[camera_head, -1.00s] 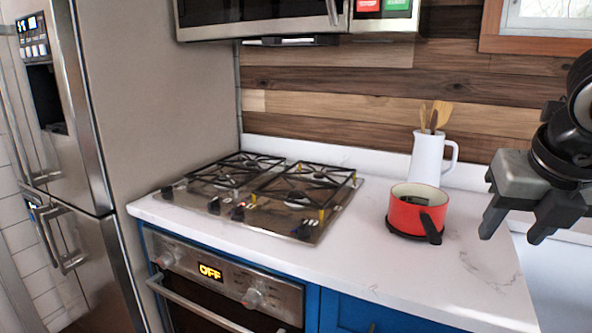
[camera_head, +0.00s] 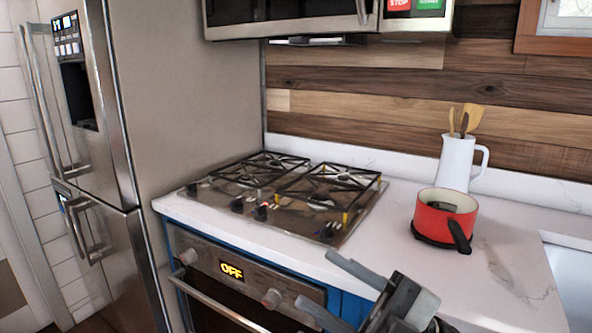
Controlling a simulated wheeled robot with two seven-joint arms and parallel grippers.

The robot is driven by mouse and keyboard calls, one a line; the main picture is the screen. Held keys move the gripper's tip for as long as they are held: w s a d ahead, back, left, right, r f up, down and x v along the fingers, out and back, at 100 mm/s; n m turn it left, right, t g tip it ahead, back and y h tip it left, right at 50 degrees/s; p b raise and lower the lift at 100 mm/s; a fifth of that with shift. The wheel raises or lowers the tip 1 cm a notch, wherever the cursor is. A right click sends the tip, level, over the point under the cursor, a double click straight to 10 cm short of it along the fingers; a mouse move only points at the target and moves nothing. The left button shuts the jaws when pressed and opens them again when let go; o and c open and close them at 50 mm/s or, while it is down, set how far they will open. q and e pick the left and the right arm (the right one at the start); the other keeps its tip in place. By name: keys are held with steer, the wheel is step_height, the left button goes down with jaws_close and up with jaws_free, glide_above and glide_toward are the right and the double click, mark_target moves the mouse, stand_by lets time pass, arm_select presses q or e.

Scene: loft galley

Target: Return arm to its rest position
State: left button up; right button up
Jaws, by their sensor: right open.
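My right gripper (camera_head: 338,291) is low in the head view, in front of the counter's front edge and the oven. Its two grey fingers point to the left and are apart, with nothing between them. Part of its wrist is cut off by the bottom edge of the picture. My left gripper is not in view.
A red saucepan (camera_head: 446,215) stands on the white counter (camera_head: 487,270), with a white utensil jug (camera_head: 456,164) behind it. A gas cooktop (camera_head: 345,222) is to the left, above an oven reading OFF (camera_head: 232,271). A steel fridge (camera_head: 97,170) stands far left; a sink (camera_head: 577,275) is at right.

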steer(key=w+d+f+m+t+h, duration=0.2)
steer(key=d+f+m+t+h, duration=0.1)
steer(key=f+m+t+h, duration=0.3)
steer(key=w+d+f+m+t+h, duration=0.2)
steer(key=f+m+t+h, duration=0.25)
steer(key=m, duration=0.45)
steer(key=s+d+f+m+g+h, duration=0.2)
steer(key=s+f+m+g+h, duration=0.2)
steer(key=f, duration=0.8)
steer(key=s+d+f+m+g+h, duration=0.3)
steer(key=s+f, duration=0.6)
steer(key=f, duration=0.4)
steer(key=shift+s+d+m+g+h, duration=0.2)
steer(key=shift+m+g+h, duration=0.25)
steer(key=shift+m+h, duration=0.35)
steer(key=shift+w, duration=0.1)
